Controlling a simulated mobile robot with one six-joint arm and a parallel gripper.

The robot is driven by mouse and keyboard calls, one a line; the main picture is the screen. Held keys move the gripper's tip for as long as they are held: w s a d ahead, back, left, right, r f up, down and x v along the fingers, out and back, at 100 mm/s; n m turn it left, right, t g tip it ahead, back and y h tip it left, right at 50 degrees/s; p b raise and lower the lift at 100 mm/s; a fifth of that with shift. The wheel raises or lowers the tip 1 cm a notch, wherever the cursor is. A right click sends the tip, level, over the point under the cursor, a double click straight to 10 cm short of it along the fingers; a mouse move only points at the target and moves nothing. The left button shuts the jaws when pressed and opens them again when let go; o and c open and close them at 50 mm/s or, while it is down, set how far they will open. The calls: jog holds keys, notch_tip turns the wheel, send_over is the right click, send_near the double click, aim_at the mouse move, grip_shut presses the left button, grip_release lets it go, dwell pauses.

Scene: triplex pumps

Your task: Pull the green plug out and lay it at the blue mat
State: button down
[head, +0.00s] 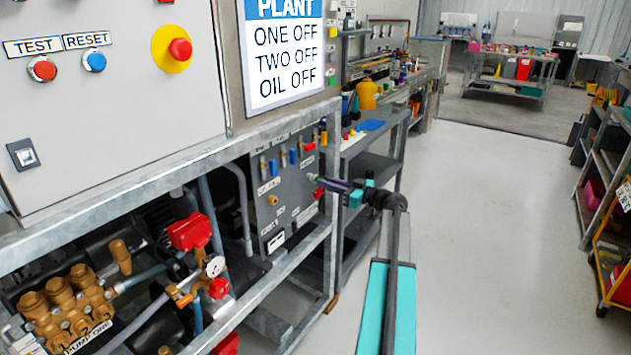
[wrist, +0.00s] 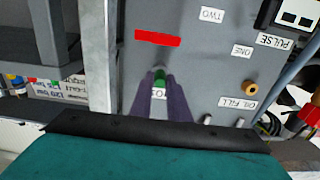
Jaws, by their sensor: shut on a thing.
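The green plug (wrist: 160,76) shows between the fingertips of my gripper (wrist: 161,88) in the wrist view. The purple fingers are shut on it, in front of the grey panel (wrist: 195,70). A label just below it is partly covered by the fingers. Whether the plug is seated in its socket or just clear of it cannot be told. In the head view my gripper (head: 325,184) reaches the panel's right side from the right. The blue mat (head: 371,125) lies on the shelf unit beyond the panel, to the upper right.
The panel (head: 270,222) carries several blue and red fittings and sits inside a grey metal frame (head: 315,250). A yellow container (head: 366,95) and small coloured items stand near the mat. Brass pumps (head: 68,305) are at lower left. The floor (head: 490,220) to the right is clear.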

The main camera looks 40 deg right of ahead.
jog(key=b+v, duration=0.3)
jog(key=v, duration=0.3)
jog(key=shift+s, duration=0.2)
dwell(2.7)
